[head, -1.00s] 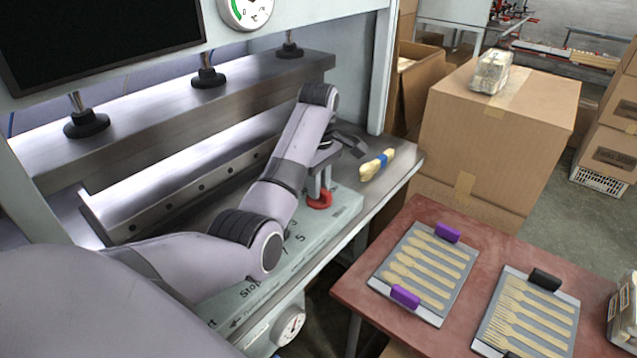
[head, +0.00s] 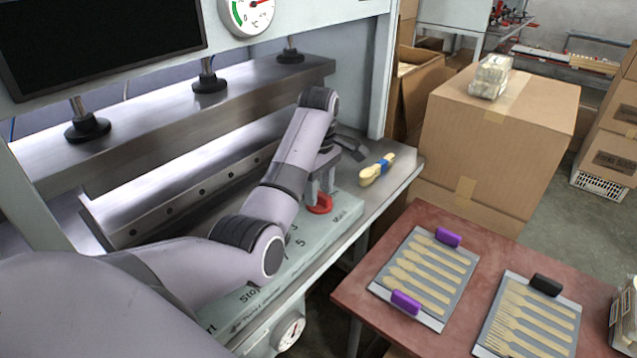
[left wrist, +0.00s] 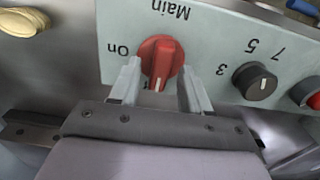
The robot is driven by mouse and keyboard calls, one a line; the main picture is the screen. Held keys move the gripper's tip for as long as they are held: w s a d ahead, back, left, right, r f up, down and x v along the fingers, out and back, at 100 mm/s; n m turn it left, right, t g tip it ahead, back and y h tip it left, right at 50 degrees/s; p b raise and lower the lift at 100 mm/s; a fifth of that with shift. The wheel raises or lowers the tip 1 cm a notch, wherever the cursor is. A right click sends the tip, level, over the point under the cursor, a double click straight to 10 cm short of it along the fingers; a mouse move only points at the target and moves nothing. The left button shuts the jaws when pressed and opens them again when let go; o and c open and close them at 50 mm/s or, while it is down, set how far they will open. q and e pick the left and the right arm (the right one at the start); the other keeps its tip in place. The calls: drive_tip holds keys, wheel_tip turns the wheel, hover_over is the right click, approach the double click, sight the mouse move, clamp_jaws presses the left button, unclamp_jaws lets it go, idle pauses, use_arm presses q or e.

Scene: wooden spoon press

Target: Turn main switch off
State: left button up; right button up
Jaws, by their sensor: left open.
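The main switch is a red rotary knob (left wrist: 160,60) on the pale green control panel (left wrist: 215,45), with "Main" and "On" printed beside it. In the left wrist view, the open fingers of my left gripper (left wrist: 158,90) stand on either side of the knob's lower part, with a gap to each side. In the head view the red switch (head: 319,204) shows below my left gripper (head: 322,180). The knob's white pointer mark is at its lower end in the wrist view, and the lettering there is partly hidden. My right gripper is not in view.
A black dial (left wrist: 254,81) and another red control sit beside the switch. A tied bundle of wooden spoons (head: 377,170) lies on the press ledge. Trays of cutlery (head: 425,315) rest on the red table (head: 352,290); a cardboard box (head: 500,140) stands behind.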

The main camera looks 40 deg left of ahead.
sight(320, 192)
use_arm(q)
wheel_tip(320, 192, up, 4)
drive_tip(key=shift+w+r, duration=0.1)
drive_tip(key=shift+r, duration=1.45)
drive_tip(key=shift+d, duration=0.1)
